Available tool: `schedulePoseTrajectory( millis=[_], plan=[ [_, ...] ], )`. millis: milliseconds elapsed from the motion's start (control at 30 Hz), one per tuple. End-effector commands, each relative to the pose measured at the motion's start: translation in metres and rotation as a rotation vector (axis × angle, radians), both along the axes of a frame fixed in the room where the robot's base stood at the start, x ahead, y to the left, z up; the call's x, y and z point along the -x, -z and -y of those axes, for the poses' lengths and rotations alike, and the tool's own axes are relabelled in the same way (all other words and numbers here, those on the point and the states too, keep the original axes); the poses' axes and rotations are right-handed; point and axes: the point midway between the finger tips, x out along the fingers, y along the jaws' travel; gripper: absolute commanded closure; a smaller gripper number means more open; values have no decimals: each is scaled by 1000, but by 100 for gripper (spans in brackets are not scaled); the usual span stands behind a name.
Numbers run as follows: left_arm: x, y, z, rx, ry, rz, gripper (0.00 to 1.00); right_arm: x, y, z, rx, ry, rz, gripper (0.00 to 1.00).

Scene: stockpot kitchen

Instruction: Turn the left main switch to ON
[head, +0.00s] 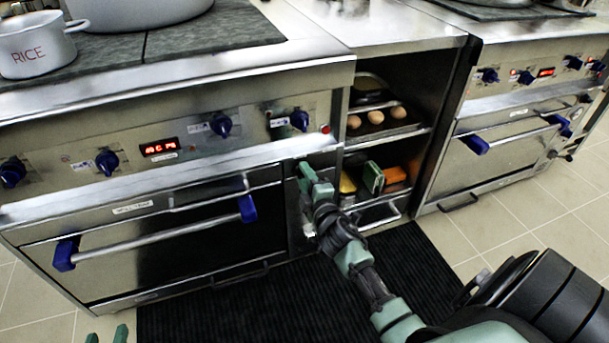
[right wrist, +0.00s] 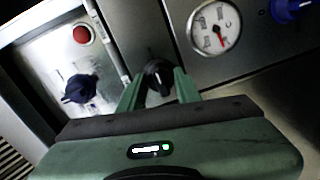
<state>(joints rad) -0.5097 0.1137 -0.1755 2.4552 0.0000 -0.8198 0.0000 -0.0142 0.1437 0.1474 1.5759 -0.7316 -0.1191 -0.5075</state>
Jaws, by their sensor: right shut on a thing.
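The left main switch (right wrist: 158,77) is a black rotary knob with a pale mark, seen in the right wrist view on a metal panel. My right gripper (right wrist: 158,90) has its two green fingers on either side of this knob and is shut on it. In the head view my right gripper (head: 316,180) is at the narrow panel just right of the left oven door, and it hides the switch there. My left gripper (head: 107,336) shows only its green fingertips at the bottom edge; they are apart with nothing between them.
The left oven (head: 170,226) has blue knobs (head: 222,124) and a handle bar. An open shelf with eggs (head: 376,117) stands to its right. The right wrist view shows a round gauge (right wrist: 213,27), a red light (right wrist: 83,34) and a blue knob (right wrist: 80,90) near the gripper.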

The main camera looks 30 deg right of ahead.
Motion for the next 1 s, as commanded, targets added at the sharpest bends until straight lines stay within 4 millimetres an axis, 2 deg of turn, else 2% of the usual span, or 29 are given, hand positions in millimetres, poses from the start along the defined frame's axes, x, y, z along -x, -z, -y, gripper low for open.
schedulePoseTrajectory(
  millis=[567, 600, 633, 667, 1000],
  plan=[
    [3, 5, -1, -6, -1, -25, 64, 1, 3, -1, -30, 0, 2, 100],
    [3, 5, -1, -6, -1, -25, 64, 1, 3, -1, -30, 0, 2, 56],
    [3, 5, -1, -6, -1, -25, 64, 1, 3, -1, -30, 0, 2, 48],
    [3, 5, -1, -6, -1, -25, 64, 1, 2, 0, -30, 0, 2, 45],
    [3, 4, -1, -6, -1, -26, 64, 3, 1, -1, -28, 0, 4, 45]
  ],
)
